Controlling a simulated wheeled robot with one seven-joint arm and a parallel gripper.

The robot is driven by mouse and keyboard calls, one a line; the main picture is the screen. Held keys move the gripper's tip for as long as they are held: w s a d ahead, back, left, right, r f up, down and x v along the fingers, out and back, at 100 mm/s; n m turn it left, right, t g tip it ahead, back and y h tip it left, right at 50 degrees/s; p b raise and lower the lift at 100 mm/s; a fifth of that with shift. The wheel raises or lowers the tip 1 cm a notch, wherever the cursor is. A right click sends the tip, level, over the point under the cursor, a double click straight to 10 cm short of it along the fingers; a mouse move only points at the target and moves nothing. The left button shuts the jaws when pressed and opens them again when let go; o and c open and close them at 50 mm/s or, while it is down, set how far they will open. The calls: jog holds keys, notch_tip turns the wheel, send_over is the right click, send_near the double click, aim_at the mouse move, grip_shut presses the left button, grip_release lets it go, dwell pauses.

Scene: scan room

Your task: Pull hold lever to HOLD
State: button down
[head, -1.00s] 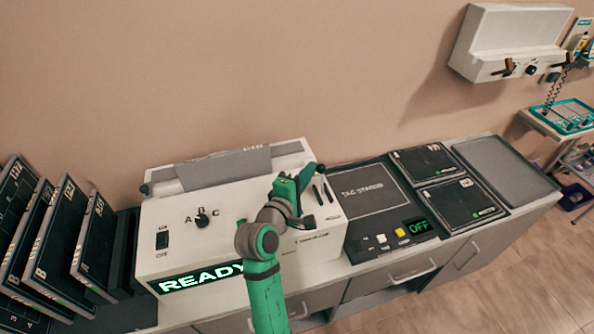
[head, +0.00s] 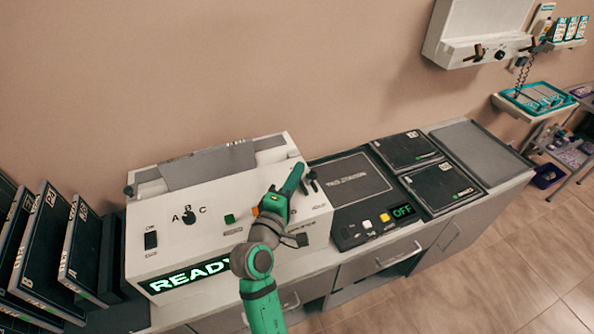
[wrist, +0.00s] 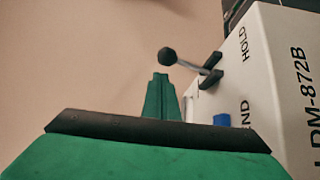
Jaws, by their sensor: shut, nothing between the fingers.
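The white machine (head: 175,245) on the counter carries a READY display. Its hold lever (wrist: 168,57) shows in the wrist view as a grey rod with a dark ball knob, rising from a dark slot close to the HOLD lettering (wrist: 243,43). In the head view the dark lever parts (head: 313,181) are at the machine's upper right, partly beside my gripper. My gripper (head: 294,174) is shut and empty, just left of the lever there. In the wrist view its green fingertips (wrist: 160,76) lie below the knob, with a small visible gap. Depth between them is unclear.
A dark panel (head: 347,178) with an OFF display and small buttons adjoins the machine's right side. Dark plates (head: 82,245) stand at the left. A blue button (wrist: 221,119) sits below the lever slot. A wall-mounted unit (head: 480,28) hangs at upper right.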

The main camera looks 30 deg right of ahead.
jog(key=v, duration=1)
dwell(0.3)
